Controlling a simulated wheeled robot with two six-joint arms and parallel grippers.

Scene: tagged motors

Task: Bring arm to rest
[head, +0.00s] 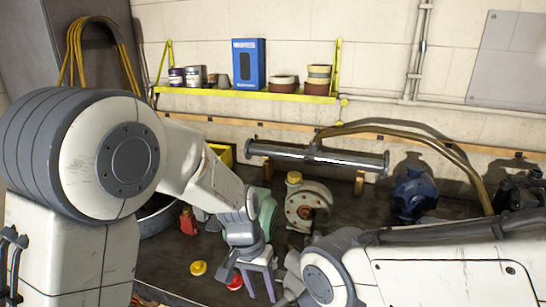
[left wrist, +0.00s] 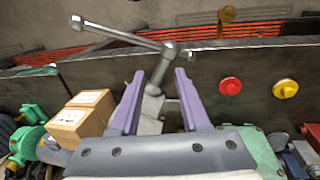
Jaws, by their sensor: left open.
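My left arm (head: 120,160) comes in from the left and reaches down over the dark workbench (head: 180,265). My left gripper (head: 258,288) points down with its purple fingers apart. In the left wrist view, the left gripper (left wrist: 156,82) is open, and a grey metal vise (left wrist: 152,105) with a bar handle shows between and beyond its fingers. I cannot tell whether the fingers touch the vise. My right arm (head: 440,272) crosses the lower right of the head view. Its gripper is not in view.
A red button (left wrist: 230,86) and a yellow button (left wrist: 285,89) lie near the bench edge. Cardboard boxes (left wrist: 80,118) stand beside the gripper. A cream pump (head: 306,208), a green motor (head: 266,214) and a blue motor (head: 412,193) stand behind. A yellow shelf (head: 240,94) hangs above.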

